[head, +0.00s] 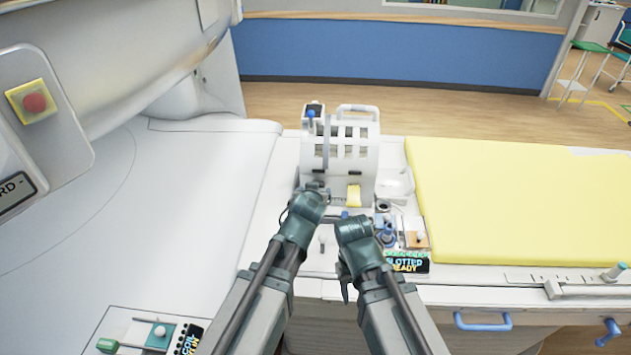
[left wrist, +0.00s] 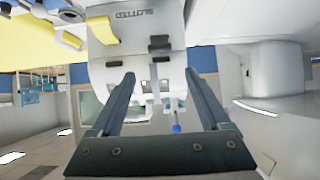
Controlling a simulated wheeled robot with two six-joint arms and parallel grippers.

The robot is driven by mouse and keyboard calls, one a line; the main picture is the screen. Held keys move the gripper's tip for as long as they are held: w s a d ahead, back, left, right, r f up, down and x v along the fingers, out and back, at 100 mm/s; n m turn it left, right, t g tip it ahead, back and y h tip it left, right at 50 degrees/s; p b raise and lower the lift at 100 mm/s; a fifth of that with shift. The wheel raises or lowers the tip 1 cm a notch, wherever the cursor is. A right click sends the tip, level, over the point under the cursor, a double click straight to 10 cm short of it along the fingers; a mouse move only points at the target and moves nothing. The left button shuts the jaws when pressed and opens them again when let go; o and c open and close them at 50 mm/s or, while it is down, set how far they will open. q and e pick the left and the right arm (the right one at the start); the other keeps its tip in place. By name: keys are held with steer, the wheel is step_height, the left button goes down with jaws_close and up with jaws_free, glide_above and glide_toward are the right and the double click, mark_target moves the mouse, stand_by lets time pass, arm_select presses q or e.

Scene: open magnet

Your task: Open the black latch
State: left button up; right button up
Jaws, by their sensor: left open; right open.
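A white slotted coil frame (head: 345,150) stands upright on the table in front of me. In the left wrist view, a small black latch-like piece (left wrist: 160,43) sits on its white face, with smaller dark pieces lower down. I cannot tell for sure which one is the black latch. My left gripper (left wrist: 162,76) is open and empty, its two fingers pointing at the frame with the black piece beyond and between their tips. In the head view its wrist hides the frame's lower left. My right gripper (head: 338,217) is open, low in front of the frame; its fingers are partly hidden.
Small parts and a black lettered sign (head: 406,263) crowd the right of my right wrist. The white surface (head: 190,200) at left is mostly bare.

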arm_select(q)
steer(key=shift+s+r, duration=0.25)
steer(key=shift+s, duration=0.15)
steer(key=shift+c, duration=1)
steer(key=w+r+g+p, duration=0.1)
steer(key=w+r+p, duration=0.1)
steer(key=w+p, duration=0.1)
steer(key=w+r+g+p, duration=0.1)
steer(key=w+r+p, duration=0.1)
steer(key=p, duration=0.4)
steer(key=shift+w+a+r+g+p, duration=0.15)
steer(key=shift+w+r+g+p, duration=0.2)
steer(key=shift+r, duration=0.25)
steer(key=c, duration=1)
steer(key=w+r+g+p, duration=0.1)
steer(key=p, duration=0.2)
steer(key=w+r+g+p, duration=0.2)
steer(key=p, duration=0.2)
steer(key=shift+w+r, duration=0.2)
steer(key=shift+r, duration=0.05)
jaws_close()
steer(key=shift+w+r+g+p, duration=0.1)
steer(key=shift+g+p, duration=0.2)
steer(key=shift+g, duration=0.25)
